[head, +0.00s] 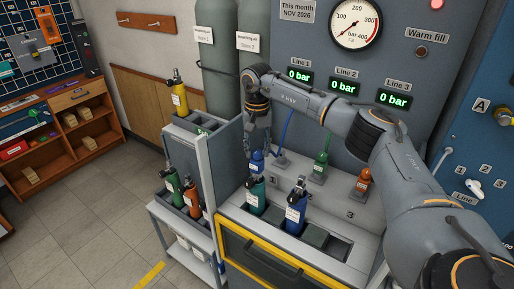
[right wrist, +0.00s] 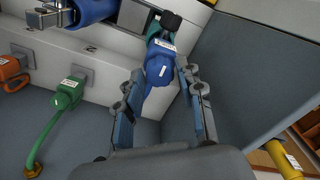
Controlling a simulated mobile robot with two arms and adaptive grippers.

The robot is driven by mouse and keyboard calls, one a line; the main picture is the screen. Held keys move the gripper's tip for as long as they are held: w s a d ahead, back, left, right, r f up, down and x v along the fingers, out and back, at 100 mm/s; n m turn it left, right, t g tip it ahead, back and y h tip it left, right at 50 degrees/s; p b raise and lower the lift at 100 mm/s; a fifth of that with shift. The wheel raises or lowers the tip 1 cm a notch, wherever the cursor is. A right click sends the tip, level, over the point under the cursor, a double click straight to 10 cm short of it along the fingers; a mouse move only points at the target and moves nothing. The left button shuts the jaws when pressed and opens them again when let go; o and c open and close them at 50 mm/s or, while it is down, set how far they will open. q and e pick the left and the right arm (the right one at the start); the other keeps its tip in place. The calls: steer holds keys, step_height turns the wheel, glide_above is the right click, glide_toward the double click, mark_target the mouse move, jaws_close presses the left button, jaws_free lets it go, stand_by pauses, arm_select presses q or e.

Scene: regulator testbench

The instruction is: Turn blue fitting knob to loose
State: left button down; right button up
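The blue fitting (head: 257,160) with its knob stands at the left end of the row of fittings below the Line 1 display. In the right wrist view the blue fitting (right wrist: 159,68) has a white label and lies between my right fingertips. My right gripper (head: 259,138) points down just above it in the head view. In the right wrist view the right gripper (right wrist: 161,80) is open, with one finger on each side of the fitting and no clear contact. The knob's lower part is hard to make out. My left gripper is not in view.
A green fitting (head: 320,166) and an orange fitting (head: 363,181) stand to the right. A green cylinder (head: 256,197) and a blue cylinder (head: 296,208) sit in slots in front. Tall grey cylinders (head: 216,60) stand behind. The line displays (head: 299,76) read 0 bar.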

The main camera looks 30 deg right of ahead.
mark_target(257, 150)
steer(key=shift+o, duration=0.5)
steer(key=shift+r, duration=0.1)
steer(key=shift+r, duration=0.25)
step_height(257, 150, up, 11)
steer(key=shift+r, duration=0.2)
